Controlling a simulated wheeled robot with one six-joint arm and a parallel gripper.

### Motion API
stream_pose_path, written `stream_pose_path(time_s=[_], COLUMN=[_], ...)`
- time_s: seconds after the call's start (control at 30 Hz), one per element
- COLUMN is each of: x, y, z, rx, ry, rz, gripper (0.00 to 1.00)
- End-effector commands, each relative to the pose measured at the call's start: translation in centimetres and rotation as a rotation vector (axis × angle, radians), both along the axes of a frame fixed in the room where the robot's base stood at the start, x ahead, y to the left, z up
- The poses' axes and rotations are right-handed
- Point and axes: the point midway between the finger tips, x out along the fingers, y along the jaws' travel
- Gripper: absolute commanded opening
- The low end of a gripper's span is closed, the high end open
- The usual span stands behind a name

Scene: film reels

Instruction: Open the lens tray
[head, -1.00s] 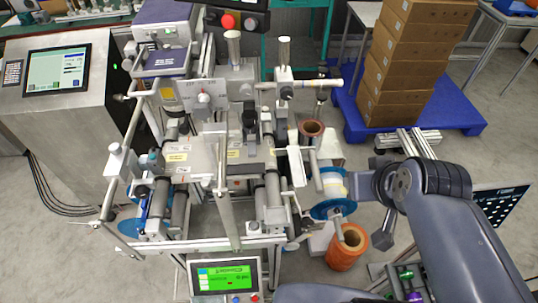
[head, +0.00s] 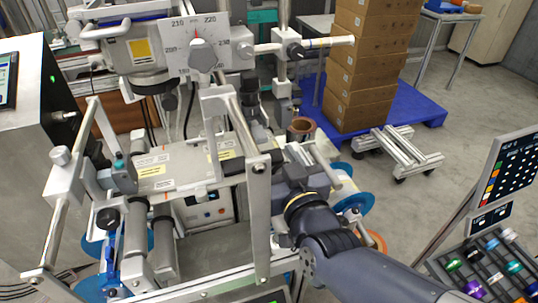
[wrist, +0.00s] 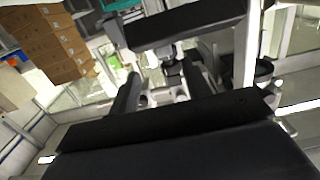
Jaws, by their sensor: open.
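No part is plainly marked as the lens tray. A rack (head: 440,264) at the lower right of the head view holds several coloured, capped cylinders; I cannot tell whether it is the lens tray or whether it is open. My gripper (head: 300,160) is left of that rack, over the right side of the grey machine (head: 190,178). Its fingers are hard to make out there. In the wrist view my gripper (wrist: 163,88) shows dark fingers spread apart with nothing held between them. The wrist view does not show the rack.
Boxes (head: 358,75) are stacked on a blue pallet (head: 418,112) behind. Floor between machine and rack is clear.

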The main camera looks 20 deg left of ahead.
Motion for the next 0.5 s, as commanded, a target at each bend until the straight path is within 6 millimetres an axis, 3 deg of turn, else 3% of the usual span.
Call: stream_pose_path(time_s=[0.23,0.5], x=[-0.1,2.6], y=[1.2,3.3], z=[-0.4,-0.4], rx=[0.025,0.023], ry=[-0.027,-0.025], rz=[0.012,0.011], gripper=[0.45,0.45])
